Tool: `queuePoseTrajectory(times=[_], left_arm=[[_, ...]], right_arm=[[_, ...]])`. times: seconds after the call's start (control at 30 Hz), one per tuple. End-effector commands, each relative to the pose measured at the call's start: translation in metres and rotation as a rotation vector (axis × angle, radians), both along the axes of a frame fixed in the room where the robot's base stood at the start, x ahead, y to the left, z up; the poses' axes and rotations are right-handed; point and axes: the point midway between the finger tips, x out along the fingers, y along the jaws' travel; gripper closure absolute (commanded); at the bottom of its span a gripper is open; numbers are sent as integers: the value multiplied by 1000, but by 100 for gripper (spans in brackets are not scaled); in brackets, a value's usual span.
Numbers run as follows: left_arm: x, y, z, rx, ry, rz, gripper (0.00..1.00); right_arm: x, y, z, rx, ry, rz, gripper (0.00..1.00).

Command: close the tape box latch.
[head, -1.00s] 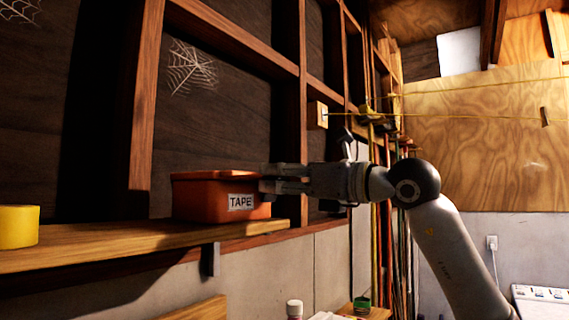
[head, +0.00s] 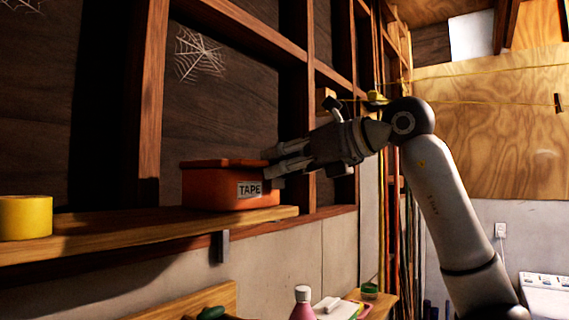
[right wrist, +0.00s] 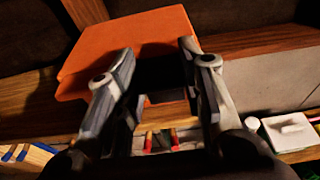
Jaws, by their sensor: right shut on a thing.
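The orange tape box (head: 215,190), with a white "TAPE" label (head: 249,189), sits on the wooden shelf in the head view; its lid looks down. My right gripper (head: 268,165) is at the box's right end, tilted down toward it. In the right wrist view my right gripper's fingers (right wrist: 158,55) reach the near edge of the orange box (right wrist: 130,40), with a dark gap between them. The gripper is shut on the box's end; I cannot tell whether the latch is between the fingers. The latch is not discernible. My left gripper is not in view.
A yellow tape roll (head: 25,217) stands at the left on the shelf (head: 130,230). Dark wall boards and studs rise close behind the box. Below are a pink bottle (head: 303,302) and other small items on a lower surface. The shelf between roll and box is clear.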

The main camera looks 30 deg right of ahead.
Motion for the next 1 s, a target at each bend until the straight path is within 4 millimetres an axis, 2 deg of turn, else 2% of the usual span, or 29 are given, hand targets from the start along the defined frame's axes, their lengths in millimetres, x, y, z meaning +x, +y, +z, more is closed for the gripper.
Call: queuePoseTrajectory(times=[0.03,0.07,0.2,0.77,0.87,1.0], left_arm=[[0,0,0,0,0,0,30],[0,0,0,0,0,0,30],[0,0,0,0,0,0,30],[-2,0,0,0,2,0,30],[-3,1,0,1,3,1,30],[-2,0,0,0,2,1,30]], right_arm=[[0,-1,2,1,-4,-1,88],[0,-1,2,2,-5,-1,62],[0,0,1,1,-4,-1,44],[-1,2,0,-1,-2,5,43],[-5,0,1,-1,-1,4,43],[-19,-8,6,0,-6,3,43]])
